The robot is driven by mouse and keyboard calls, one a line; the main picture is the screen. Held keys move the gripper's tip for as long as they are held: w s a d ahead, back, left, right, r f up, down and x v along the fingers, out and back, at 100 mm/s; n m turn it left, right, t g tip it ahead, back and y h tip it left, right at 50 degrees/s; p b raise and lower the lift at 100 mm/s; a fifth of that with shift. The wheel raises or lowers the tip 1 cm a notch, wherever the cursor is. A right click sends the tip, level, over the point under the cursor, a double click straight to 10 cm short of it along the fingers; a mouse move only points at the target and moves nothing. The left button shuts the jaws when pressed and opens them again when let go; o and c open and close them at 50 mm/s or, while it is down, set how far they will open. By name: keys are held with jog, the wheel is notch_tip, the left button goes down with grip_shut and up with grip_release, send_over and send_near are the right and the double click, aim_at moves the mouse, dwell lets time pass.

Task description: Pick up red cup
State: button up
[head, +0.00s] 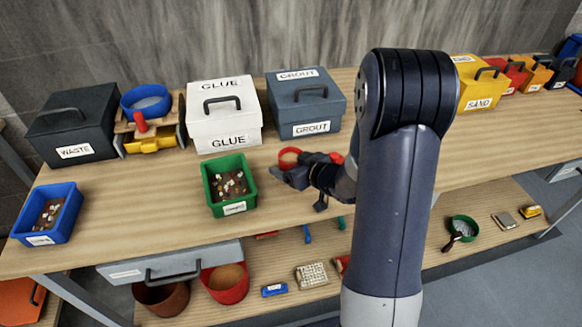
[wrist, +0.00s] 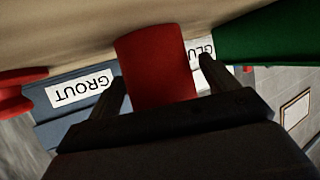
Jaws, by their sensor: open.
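The red cup (head: 289,157) stands on the upper tabletop in the head view, between the green tray and my arm. My gripper (head: 292,176) is right beside it, on its near side, low over the wood. In the wrist view, which is upside down, the red cup (wrist: 155,62) fills the gap between the two dark fingers of my open gripper (wrist: 163,84). One finger shows on each side of it; I cannot tell whether either touches it.
A green tray (head: 209,188) of mosaic pieces is close to the gripper's left. A white GLUE box (head: 223,138) and a grey GROUT box (head: 309,128) stand behind. Another red object (head: 336,157) lies partly hidden behind my arm.

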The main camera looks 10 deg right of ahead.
jog(key=c, duration=1.2)
jog(key=shift+r, duration=0.1)
